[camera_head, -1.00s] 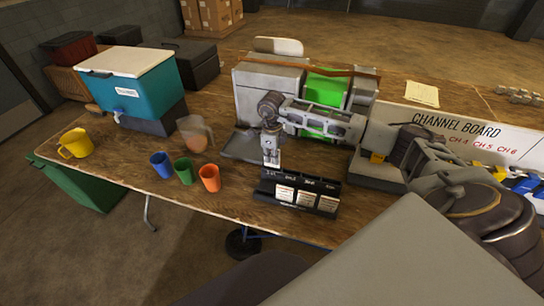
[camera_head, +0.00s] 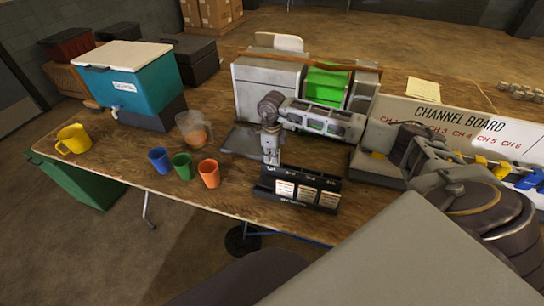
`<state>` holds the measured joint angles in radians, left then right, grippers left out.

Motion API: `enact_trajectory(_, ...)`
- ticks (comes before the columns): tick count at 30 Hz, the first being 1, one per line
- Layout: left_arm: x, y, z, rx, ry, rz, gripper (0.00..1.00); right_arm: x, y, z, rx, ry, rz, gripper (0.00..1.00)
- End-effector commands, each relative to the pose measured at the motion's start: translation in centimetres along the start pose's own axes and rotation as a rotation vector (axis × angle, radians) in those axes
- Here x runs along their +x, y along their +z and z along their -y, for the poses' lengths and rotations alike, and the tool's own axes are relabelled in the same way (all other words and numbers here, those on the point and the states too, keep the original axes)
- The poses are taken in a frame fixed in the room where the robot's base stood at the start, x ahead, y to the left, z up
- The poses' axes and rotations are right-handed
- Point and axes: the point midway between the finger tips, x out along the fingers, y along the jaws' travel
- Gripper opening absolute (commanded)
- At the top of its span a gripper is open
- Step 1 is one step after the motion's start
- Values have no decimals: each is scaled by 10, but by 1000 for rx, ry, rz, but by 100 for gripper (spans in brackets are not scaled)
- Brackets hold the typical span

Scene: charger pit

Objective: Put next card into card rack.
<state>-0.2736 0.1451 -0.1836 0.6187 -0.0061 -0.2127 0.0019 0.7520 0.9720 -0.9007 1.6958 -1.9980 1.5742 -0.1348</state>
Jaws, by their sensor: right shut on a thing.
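The black card rack (camera_head: 296,203) stands near the table's front edge. Several labelled slots run along it, and pale cards (camera_head: 307,194) show in the slots from the middle to the right. The leftmost slot looks dark. My right gripper (camera_head: 270,158) points down just above the rack's left end, over that leftmost slot. It is shut on a card, which is mostly hidden at the fingertips; I cannot tell whether it touches the rack. My left gripper is not in view.
Blue, green and orange cups (camera_head: 209,173) stand left of the rack. A grey machine with a green panel (camera_head: 325,84) stands behind. The channel board (camera_head: 455,122) is at right.

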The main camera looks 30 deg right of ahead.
Motion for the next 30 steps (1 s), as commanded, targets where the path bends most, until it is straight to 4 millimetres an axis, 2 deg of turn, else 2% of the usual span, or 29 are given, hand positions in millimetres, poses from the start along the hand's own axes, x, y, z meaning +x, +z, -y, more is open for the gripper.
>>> enact_trajectory(5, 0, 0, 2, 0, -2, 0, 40, 0, 0, 0, 0, 0, 0, 0)
enact_trajectory(6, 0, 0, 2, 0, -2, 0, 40, 0, 0, 0, 0, 0, 0, 12)
enact_trajectory(11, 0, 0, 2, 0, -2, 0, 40, 0, 0, 0, 0, 0, 0, 32)
enact_trajectory(23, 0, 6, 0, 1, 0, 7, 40, -2, 0, 0, 0, 0, 0, 32)
enact_trajectory(30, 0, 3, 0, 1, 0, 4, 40, -19, 1, 1, 0, -2, 2, 32)
